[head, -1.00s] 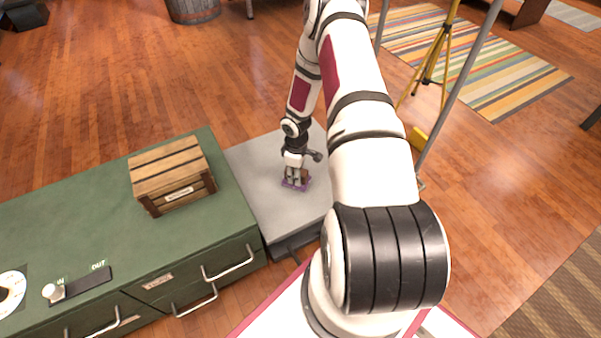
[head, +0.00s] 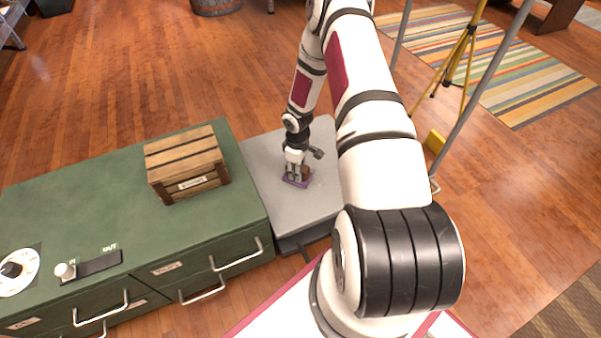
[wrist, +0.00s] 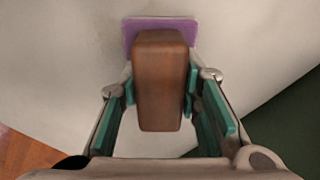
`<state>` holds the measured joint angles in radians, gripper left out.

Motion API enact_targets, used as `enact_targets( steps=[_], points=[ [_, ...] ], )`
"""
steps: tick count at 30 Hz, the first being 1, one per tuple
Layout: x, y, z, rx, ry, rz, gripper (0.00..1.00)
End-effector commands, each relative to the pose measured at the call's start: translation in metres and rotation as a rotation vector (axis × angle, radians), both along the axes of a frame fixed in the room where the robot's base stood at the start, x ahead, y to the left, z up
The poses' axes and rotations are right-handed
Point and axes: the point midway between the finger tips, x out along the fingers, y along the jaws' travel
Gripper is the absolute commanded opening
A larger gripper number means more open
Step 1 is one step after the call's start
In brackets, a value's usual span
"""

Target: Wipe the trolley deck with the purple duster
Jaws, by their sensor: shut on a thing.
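The purple duster has a flat purple pad (head: 295,182) and a brown block handle (head: 306,173). In the wrist view the brown handle (wrist: 160,80) stands between the finger pads, with the purple pad (wrist: 130,28) at its far end. My gripper (head: 294,172) is shut on the handle. The deck also fills most of the wrist view (wrist: 60,70). My arm hides the deck's right side.
A green cabinet (head: 110,215) with drawers adjoins the deck's left side. A slatted wooden crate (head: 184,160) stands on it. A dial (head: 20,270) and a slider (head: 90,265) are at its left front. A metal pole (head: 480,85) and yellow tripod (head: 450,65) stand on the right.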

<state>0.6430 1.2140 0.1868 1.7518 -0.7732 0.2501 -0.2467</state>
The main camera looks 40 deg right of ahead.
Motion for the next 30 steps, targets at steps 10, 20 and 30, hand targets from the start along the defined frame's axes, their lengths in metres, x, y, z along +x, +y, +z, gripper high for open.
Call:
enact_targets(
  steps=[10,20,30],
  points=[
    [-0.002,-0.015,-0.001,0.0,0.001,-0.003,0.05],
    [-0.009,-0.038,-0.003,-0.001,0.002,-0.001,0.05],
    [-0.017,-0.059,-0.003,-0.002,0.005,-0.004,0.05]
  ],
)
